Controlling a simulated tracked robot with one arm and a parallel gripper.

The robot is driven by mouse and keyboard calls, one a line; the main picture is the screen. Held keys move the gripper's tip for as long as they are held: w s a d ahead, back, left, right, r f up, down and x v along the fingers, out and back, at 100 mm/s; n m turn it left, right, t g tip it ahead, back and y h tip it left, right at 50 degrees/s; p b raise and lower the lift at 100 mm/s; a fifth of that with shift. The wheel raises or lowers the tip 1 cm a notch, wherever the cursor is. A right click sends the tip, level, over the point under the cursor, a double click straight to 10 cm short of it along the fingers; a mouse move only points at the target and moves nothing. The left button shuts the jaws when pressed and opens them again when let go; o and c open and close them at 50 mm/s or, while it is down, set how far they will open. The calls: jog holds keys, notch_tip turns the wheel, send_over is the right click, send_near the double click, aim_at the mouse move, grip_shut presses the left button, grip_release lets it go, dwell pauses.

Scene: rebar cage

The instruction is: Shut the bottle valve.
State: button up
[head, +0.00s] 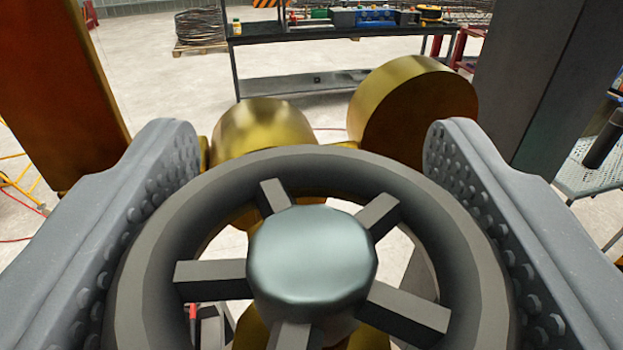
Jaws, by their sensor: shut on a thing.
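The bottle valve's handwheel (312,166) is a dark grey spoked wheel with a pale metal hub (312,262), large in the lower middle of the head view. Brass valve parts (262,138) show behind and below it. My gripper (312,170) has its two grey studded jaws on the left and right sides of the wheel, shut on its rim. The wheel's lower edge is cut off by the frame. How far the valve is turned cannot be told.
A black workbench (300,32) with tools stands behind. A wire coil on a pallet (200,28) lies at the back left. Open concrete floor lies between.

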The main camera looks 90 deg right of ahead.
jog(key=shift+g, duration=0.3)
dwell(0.5)
jog(key=o, duration=1)
jog(key=shift+c, duration=0.2)
jog(key=shift+m, duration=0.3)
